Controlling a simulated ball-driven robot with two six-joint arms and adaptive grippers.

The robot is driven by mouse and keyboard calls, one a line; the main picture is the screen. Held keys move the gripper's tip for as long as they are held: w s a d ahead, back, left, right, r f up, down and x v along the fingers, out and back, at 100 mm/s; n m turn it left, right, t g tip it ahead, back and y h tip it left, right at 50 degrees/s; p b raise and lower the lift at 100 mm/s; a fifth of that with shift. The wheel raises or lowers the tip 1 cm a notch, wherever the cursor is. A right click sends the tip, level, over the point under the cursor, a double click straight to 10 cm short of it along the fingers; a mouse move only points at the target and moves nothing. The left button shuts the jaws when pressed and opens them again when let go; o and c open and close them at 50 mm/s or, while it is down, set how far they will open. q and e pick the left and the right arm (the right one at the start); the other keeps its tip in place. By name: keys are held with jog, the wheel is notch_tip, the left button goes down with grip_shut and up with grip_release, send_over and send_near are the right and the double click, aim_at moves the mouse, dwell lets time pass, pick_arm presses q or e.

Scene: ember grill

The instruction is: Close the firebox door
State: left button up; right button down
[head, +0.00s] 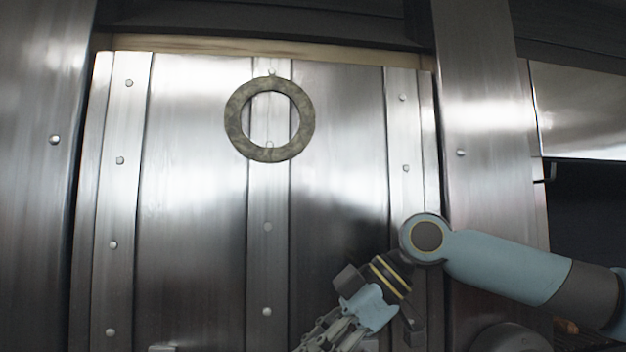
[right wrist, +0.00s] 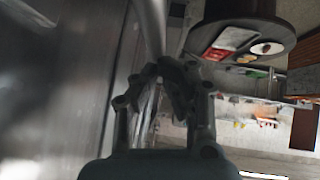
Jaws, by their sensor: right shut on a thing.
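The firebox door appears to be the large riveted metal panel (head: 330,150) filling the middle of the head view, between two steel posts. Its face also seems to show as the grey surface (right wrist: 50,90) at the left of the right wrist view. I cannot tell for certain whether it is ajar. My right gripper (head: 322,338) is low in front of the panel, at the bottom edge of the head view. In the right wrist view my right gripper (right wrist: 165,78) is shut on a smooth metal bar (right wrist: 152,25), seemingly the door's handle. My left gripper is out of view.
A mottled ring (head: 235,112) hangs on the panel's upper middle. Steel posts stand left (head: 40,180) and right (head: 480,140). The right wrist view shows a dark round table (right wrist: 290,28) with small items, and floor beyond.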

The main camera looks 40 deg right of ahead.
notch_tip(320, 180, down, 12)
jog(key=b, duration=0.5)
jog(key=shift+d+r, duration=0.25)
jog(key=shift+d, duration=0.1)
jog(key=shift+r, duration=0.15)
